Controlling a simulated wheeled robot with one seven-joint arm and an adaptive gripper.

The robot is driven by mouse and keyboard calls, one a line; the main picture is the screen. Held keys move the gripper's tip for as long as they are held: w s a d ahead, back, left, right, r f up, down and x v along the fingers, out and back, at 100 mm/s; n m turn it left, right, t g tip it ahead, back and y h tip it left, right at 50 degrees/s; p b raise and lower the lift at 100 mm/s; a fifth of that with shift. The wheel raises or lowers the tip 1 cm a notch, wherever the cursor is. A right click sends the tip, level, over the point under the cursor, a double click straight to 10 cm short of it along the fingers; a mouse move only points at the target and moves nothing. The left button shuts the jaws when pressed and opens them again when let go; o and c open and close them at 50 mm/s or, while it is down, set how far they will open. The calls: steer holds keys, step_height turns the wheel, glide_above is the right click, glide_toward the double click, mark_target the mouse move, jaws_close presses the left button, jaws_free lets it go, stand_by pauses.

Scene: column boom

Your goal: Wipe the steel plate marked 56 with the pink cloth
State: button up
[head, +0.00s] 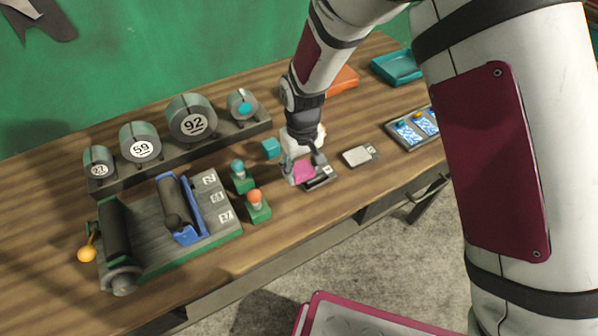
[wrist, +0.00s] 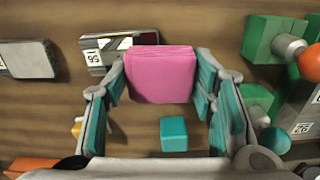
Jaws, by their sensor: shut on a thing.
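My gripper (head: 304,165) is shut on the pink cloth (head: 303,173), a folded block that also shows between the fingers in the wrist view (wrist: 160,75). The steel plate marked 56 (wrist: 93,57) lies on the bench. Its label reads upside down in the wrist view. In the head view the plate (head: 320,182) shows just right of and below the cloth. I cannot tell whether the cloth touches the plate.
A second plate (head: 360,155) lies to the right. A small teal cube (head: 271,148) stands left of my gripper. Green blocks with a teal knob (head: 240,176) and an orange knob (head: 258,205) stand further left. A blue-panelled tray (head: 412,130) is at the right.

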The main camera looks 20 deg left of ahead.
steer(key=shift+r+p, duration=0.75)
steer(key=shift+r, duration=1.2)
steer(key=shift+d+f, duration=0.1)
